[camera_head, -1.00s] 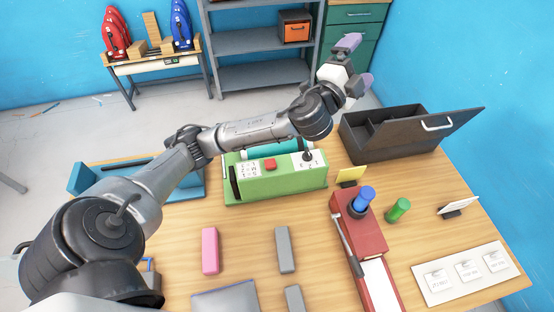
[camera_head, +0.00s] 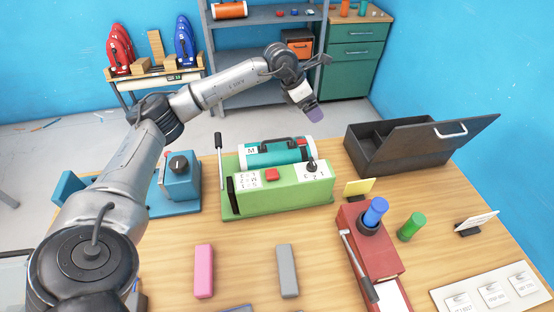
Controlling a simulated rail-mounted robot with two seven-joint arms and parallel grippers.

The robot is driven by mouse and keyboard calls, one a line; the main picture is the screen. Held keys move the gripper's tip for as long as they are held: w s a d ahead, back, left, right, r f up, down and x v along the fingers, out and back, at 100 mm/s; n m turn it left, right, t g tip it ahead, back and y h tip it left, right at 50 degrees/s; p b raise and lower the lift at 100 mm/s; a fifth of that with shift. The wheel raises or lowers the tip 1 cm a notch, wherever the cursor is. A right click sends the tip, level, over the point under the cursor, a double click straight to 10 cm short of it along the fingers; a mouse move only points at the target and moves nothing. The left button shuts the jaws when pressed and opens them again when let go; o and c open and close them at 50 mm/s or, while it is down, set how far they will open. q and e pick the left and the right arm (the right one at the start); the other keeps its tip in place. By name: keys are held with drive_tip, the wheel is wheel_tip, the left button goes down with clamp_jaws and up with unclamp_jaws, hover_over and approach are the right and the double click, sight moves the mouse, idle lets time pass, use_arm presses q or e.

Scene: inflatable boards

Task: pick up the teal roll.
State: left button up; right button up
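The teal roll (camera_head: 272,153) lies on its side in the green machine (camera_head: 285,190), behind its front panel. It has white bands near its ends and an "M" label on the left one; its lower part is hidden by the panel. My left gripper (camera_head: 321,88) is in the air above and beyond the right end of the roll, apart from it. Its fingers, one with a purple tip, look spread, with nothing between them. My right gripper is not in view.
A black open case (camera_head: 385,155) stands at the right. A blue device (camera_head: 178,185) is left of the green machine. A red device (camera_head: 368,240) with a blue cylinder, a green cylinder (camera_head: 411,227), and pink (camera_head: 204,270) and grey (camera_head: 287,270) blocks are in front.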

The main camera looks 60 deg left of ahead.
use_arm(q)
drive_tip(key=s+a+f+g+y, duration=0.3)
drive_tip(key=s+a+g, duration=0.2)
drive_tip(key=s, duration=0.2)
drive_tip(key=b, duration=0.1)
hover_over(277, 147)
drive_tip(key=shift+g, duration=0.4)
wheel_tip(277, 147, down, 8)
drive_tip(key=shift+w+a+f, duration=0.1)
drive_tip(key=shift+f+b, duration=0.45)
drive_tip(key=shift+f, duration=2.45)
drive_tip(key=shift+c, duration=0.4)
